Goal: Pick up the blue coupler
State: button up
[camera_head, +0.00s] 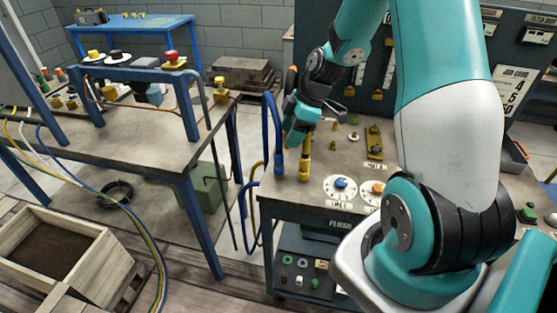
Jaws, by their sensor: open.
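A blue coupler (279,161) stands upright at the left edge of the dark-framed bench, with a blue hose (267,108) arching from its top. A yellow coupler (304,163) stands upright just to its right. My gripper (293,138) is open and points down, close above the two couplers. Its teal fingers are beside the upper part of the blue coupler in the picture. I cannot tell whether they touch it. My gripper hides the top of the yellow coupler.
The bench (307,199) also bears white dials with a blue knob (341,183) and an orange knob (378,188), and brass fittings. A blue-legged table (180,145) stands left, with a wooden crate (57,246) on the floor. My arm hides the bench's right part.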

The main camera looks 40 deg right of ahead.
aim_at(279, 153)
jog(key=shift+a+p+x, duration=0.15)
jog(key=shift+p+x, duration=0.4)
jog(key=shift+x, duration=1.65)
jog(key=shift+a+p+x, duration=0.15)
jog(key=shift+p+x, duration=0.4)
jog(key=shift+x, duration=1.7)
jog(key=shift+r, duration=0.15)
grip_shut()
